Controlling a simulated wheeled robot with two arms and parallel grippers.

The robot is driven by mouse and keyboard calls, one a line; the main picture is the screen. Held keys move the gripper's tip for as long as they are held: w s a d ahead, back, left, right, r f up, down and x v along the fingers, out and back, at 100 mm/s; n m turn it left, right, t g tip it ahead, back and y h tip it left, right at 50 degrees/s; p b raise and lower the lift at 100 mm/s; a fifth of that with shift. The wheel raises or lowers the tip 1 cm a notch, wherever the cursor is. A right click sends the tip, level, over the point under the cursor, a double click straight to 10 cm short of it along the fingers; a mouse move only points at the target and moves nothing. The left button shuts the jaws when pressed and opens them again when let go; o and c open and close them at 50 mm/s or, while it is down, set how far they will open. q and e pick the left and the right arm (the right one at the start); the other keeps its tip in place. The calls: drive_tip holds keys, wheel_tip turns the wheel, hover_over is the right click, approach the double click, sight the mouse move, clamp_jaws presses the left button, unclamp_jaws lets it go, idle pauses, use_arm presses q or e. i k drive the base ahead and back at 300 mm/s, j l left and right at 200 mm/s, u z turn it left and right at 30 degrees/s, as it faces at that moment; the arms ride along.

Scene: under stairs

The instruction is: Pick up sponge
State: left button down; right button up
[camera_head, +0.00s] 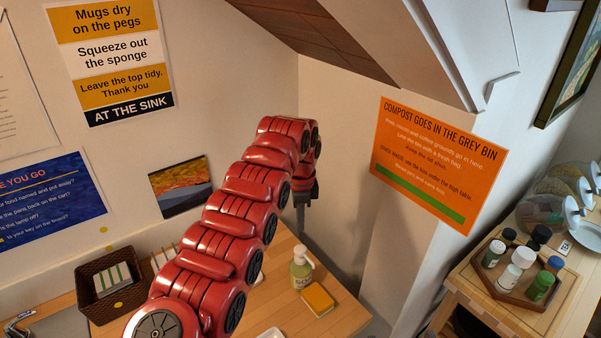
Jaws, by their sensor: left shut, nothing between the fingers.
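The sponge (318,299), yellow-orange with a dark edge, lies on the wooden counter at the lower middle, just right of a soap pump bottle (301,272). My left arm, red and segmented, rises from the bottom left and bends down at its far end. My left gripper (301,228) points down above and behind the bottle, apart from the sponge. It is shut and empty. My right gripper is not in view.
A whitish dish (271,334) shows at the bottom edge. A wooden tray (499,291) of jars stands on a separate table at right. The sloped stair underside hangs above.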

sight(314, 295)
drive_tip(key=k+l, duration=0.8)
drive_tip(key=l, duration=0.1)
